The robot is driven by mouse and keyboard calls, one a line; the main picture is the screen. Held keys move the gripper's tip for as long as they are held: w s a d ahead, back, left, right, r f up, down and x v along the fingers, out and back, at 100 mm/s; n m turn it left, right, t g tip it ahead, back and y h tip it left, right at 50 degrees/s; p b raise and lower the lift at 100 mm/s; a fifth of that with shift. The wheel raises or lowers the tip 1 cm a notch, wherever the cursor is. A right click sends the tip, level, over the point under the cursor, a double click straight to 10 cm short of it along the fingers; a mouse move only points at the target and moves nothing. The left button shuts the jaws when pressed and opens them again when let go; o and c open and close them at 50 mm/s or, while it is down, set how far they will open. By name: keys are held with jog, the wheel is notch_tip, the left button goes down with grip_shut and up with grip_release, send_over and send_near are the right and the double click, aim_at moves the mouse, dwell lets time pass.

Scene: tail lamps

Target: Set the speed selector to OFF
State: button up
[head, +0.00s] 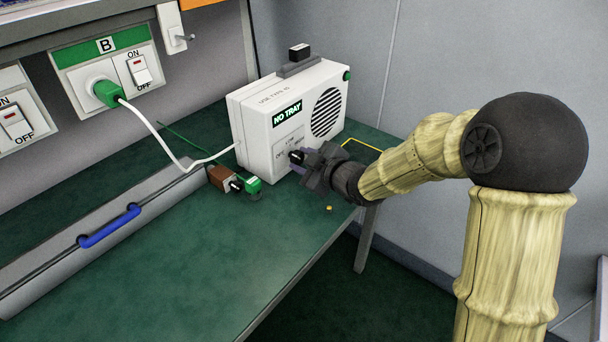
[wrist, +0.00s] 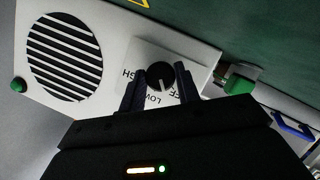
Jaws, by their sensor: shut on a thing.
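The white box-shaped unit (head: 285,110) with a round speaker grille and a green NO TRAY label stands on the green bench. Its speed selector (wrist: 160,74) is a round black knob with a white pointer line, on a plate lettered OFF, LOW and, partly covered, HIGH. In the wrist view the pointer line points down, between LOW and OFF. My gripper (head: 300,158) is at the front of the unit, and its two dark fingers (wrist: 160,80) are shut on the knob, one on each side. In the head view my gripper partly hides the knob and lettering.
A green connector (head: 253,187) and a brown block (head: 221,177) lie beside the unit, left of my gripper. A white cable (head: 158,137) runs from the green wall plug (head: 108,94) to the unit. The bench front (head: 190,260) is clear.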

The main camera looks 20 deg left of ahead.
jog(key=n+b, duration=0.1)
jog(key=b, duration=0.2)
jog(key=n+t+b, duration=0.1)
jog(key=b, duration=0.2)
jog(key=shift+f, duration=0.35)
jog(key=shift+r+n+t+b, duration=0.1)
jog(key=shift+n+t+b, duration=0.35)
jog(key=shift+b, duration=0.8)
jog(key=shift+r+n, duration=0.2)
jog(key=shift+n, duration=0.05)
jog(key=o, duration=1)
jog(key=shift+p+v, duration=2.1)
jog(key=shift+v, duration=6.65)
